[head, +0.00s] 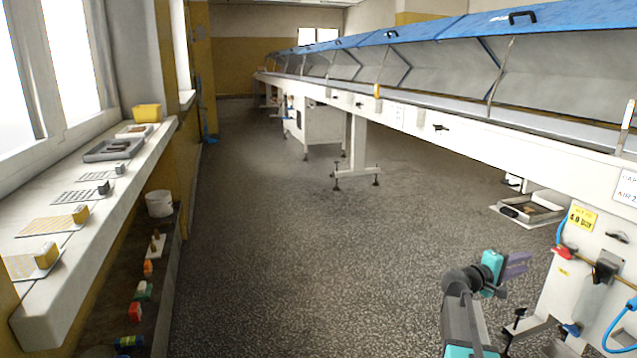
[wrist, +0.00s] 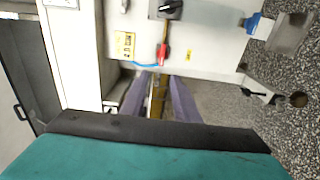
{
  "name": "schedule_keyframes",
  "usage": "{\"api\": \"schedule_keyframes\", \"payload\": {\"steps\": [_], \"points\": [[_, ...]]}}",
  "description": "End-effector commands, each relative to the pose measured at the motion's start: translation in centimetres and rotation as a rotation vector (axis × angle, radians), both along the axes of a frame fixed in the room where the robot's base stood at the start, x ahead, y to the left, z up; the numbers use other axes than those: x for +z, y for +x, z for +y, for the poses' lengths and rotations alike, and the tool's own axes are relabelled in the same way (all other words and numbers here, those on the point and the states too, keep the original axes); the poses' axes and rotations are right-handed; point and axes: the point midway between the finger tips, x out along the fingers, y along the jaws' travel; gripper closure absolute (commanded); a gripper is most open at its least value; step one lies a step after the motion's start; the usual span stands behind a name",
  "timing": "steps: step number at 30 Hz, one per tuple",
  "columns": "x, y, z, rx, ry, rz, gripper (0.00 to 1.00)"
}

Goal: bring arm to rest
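My arm comes up from the lower right of the head view, grey and teal, bent at a dark joint. My gripper (head: 525,264) has purple fingers and points right, towards the white machine cabinet (head: 592,282). In the wrist view, my gripper (wrist: 157,84) shows two purple fingers standing apart, and I see nothing held. A brown-yellow strip shows in the gap between the fingers, seemingly beyond them. The cabinet with its red handle (wrist: 162,55) and yellow label is in front of the fingers. I cannot tell how far off the cabinet is.
A long white conveyor (head: 455,135) with blue-edged covers runs along the right. A grey tray (head: 540,208) lies on the floor beneath it. A window ledge (head: 95,205) at left holds mesh pieces, trays and a yellow bin (head: 147,113). The speckled floor between is clear.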

Motion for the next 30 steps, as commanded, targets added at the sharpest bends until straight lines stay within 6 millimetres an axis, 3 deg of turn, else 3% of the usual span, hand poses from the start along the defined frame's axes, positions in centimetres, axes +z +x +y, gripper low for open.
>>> {"api": "schedule_keyframes", "payload": {"steps": [6, 15, 23, 30], "points": [[-0.3, 1.3, 2.8, 0.040, 0.020, 0.056, 0.72], [-3.4, 1.6, 7.0, 0.086, 0.088, 0.129, 0.72], [-7.3, 0.1, 10.9, 0.104, 0.196, 0.187, 0.72], [-11.1, -2.6, 14.7, 0.101, 0.319, 0.242, 0.72]]}}
